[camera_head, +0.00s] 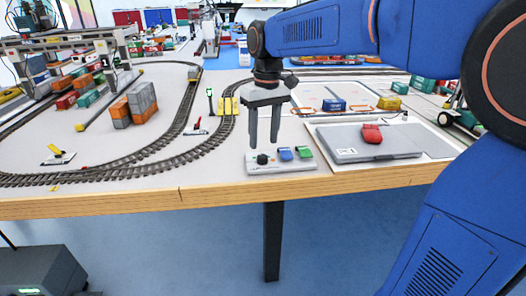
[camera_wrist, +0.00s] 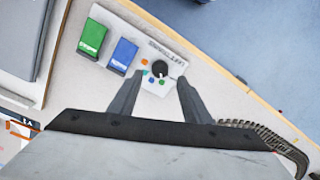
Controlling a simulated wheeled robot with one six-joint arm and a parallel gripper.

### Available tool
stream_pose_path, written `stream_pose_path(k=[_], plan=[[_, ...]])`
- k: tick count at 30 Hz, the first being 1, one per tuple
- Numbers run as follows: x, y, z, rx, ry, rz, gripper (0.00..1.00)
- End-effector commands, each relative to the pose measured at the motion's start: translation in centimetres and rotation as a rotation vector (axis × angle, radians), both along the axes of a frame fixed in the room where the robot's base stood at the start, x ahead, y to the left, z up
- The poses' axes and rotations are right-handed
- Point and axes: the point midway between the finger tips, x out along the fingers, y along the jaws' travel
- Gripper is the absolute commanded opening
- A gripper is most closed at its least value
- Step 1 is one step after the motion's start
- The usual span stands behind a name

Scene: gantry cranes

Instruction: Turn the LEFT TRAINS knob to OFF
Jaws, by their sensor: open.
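The control panel (camera_head: 282,168) is a light plate at the table's front edge. It carries a black round knob (camera_head: 263,159), a blue switch (camera_head: 285,154) and a green switch (camera_head: 304,152). In the wrist view the knob (camera_wrist: 160,68) has a white pointer mark, with coloured dots beside it. The panel's lettering there appears upside down and reads as LEFT TRAINS. My gripper (camera_head: 264,147) points down above the panel, close to the knob. Its two fingers are apart and empty. In the wrist view the fingertips (camera_wrist: 160,80) are on either side of the knob, and I cannot tell their exact height.
A grey tray-like case (camera_head: 365,143) with a red object (camera_head: 372,133) lies right of the panel. Curved train track (camera_head: 150,160) runs to the left. Stacked containers (camera_head: 133,105) stand farther back left. The table's wooden front edge (camera_head: 180,203) is just before the panel.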

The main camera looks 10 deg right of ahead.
Motion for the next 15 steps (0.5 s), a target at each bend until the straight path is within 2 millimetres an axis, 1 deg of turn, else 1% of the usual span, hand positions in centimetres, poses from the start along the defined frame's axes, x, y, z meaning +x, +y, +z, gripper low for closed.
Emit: stream_pose_path(k=[1,3,6,10,15], plan=[[-0.1,0.0,-0.9,-0.001,0.003,0.000,0.44],[-0.1,0.1,-2.0,-0.001,0.003,0.000,0.44],[-0.1,0.2,-3.4,-0.001,0.003,0.000,0.44],[-0.1,0.2,-4.5,0.000,0.001,0.000,0.44],[-0.1,0.3,-5.2,0.000,0.001,0.000,0.44]])
